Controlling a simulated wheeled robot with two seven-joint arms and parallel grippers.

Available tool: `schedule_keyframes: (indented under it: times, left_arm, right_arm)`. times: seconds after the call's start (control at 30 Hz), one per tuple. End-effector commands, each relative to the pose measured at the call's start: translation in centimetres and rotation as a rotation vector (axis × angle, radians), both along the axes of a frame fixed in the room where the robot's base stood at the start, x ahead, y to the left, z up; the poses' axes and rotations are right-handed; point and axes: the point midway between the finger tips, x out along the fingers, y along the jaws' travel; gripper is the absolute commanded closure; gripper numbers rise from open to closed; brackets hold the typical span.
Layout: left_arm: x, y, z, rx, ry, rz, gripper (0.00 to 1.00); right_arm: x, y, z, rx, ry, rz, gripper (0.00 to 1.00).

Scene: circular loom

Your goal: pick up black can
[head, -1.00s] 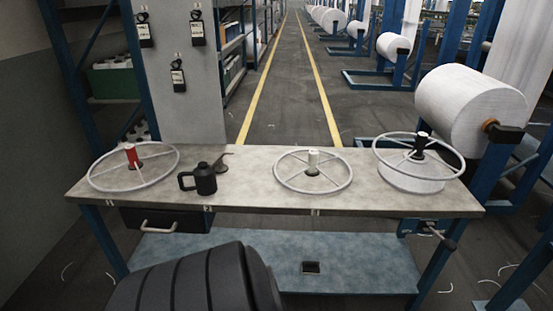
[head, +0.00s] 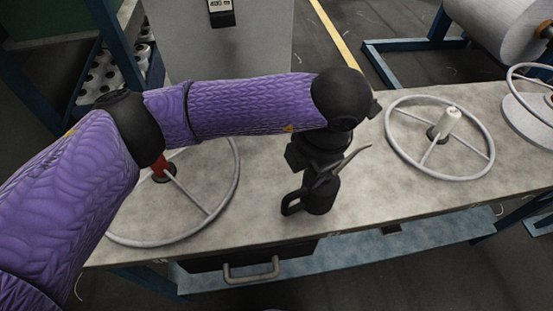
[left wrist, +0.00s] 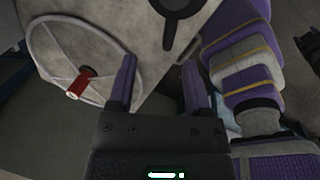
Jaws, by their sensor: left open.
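The black can (head: 319,199) stands upright on the grey table, its looped handle to the left. My left gripper (head: 328,172) is just above the can and overlaps its top in the head view; I cannot tell whether they touch. In the left wrist view my left gripper (left wrist: 157,78) has its two fingers apart with nothing between them. A dark shape that looks like the can (left wrist: 181,36) is at the top edge there, beyond the fingertips and cut off by the frame.
A wheel with a red spool (head: 160,168) lies left of the can, partly behind my left arm. A wheel with a white spool (head: 448,122) lies to the right. A drawer handle (head: 251,272) sticks out below the table's front edge (head: 250,245).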

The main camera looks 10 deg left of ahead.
Motion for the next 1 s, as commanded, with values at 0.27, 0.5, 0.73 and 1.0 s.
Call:
schedule_keyframes:
  times: [0.27,0.5,0.73,1.0]
  left_arm:
    - [0.5,0.5,-5.2,-0.001,0.007,0.001,0.37]
    - [0.5,1.0,-9.6,-0.003,0.008,0.002,0.37]
    - [0.6,1.0,-9.6,-0.004,0.004,0.001,0.39]
    - [0.6,1.0,-9.6,-0.004,0.004,0.001,0.96]
  right_arm:
    - [-1.5,-0.9,-1.8,-0.018,0.04,0.001,0.41]
    - [-1.9,-0.8,-3.7,-0.018,0.057,-0.002,0.41]
    - [-0.9,0.0,-3.8,-0.006,0.042,-0.01,0.41]
    - [-1.0,0.1,-3.8,-0.005,0.044,-0.01,0.41]
